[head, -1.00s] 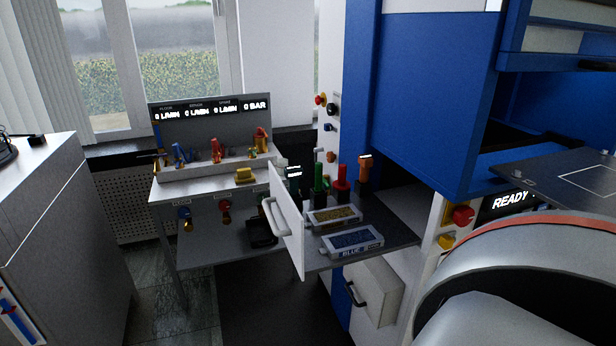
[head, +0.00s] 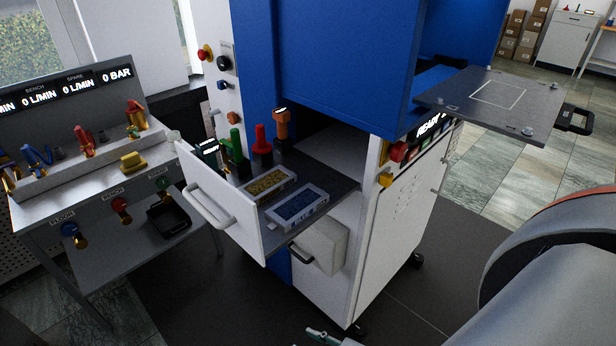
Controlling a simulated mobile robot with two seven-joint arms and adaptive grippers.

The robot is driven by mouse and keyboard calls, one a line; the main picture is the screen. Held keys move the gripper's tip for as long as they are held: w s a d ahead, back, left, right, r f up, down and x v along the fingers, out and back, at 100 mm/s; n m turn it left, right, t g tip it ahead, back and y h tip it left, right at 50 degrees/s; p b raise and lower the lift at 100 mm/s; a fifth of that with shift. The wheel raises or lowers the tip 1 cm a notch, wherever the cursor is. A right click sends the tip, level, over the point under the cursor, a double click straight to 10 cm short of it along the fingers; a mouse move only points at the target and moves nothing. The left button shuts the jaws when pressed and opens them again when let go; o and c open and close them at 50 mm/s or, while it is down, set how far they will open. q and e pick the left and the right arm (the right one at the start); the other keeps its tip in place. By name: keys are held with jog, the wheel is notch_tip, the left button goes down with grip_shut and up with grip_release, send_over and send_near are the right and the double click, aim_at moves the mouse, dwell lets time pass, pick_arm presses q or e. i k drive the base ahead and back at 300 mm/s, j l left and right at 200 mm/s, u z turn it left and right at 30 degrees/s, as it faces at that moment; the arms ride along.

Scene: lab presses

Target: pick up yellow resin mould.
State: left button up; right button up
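A shallow pale tray with yellow granules (head: 266,186) lies in the open drawer in the head view, and it fits the yellow resin mould best. A like tray with blue granules (head: 298,206) lies in front of it, to the right. A small yellow block (head: 133,161) stands on the bench at left. Neither gripper shows clearly. A large white rounded part of my arm fills the lower right. A small pale and teal tip shows at the bottom edge, and I cannot tell what it is.
The open drawer has a white front (head: 222,205) with a handle. Green, red and orange upright handles (head: 262,146) stand behind the trays. A grey plate (head: 495,103) juts out from the blue press (head: 335,60). A black bin (head: 169,219) is under the bench. Floor is clear at right.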

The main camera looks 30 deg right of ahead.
aim_at(267, 185)
jog(key=i+j+z, duration=0.15)
jog(key=z, duration=0.3)
jog(key=i+j+z, duration=0.15)
jog(key=z, duration=0.25)
jog(key=j+z, duration=0.2)
jog(key=z, duration=0.25)
jog(key=i, duration=0.05)
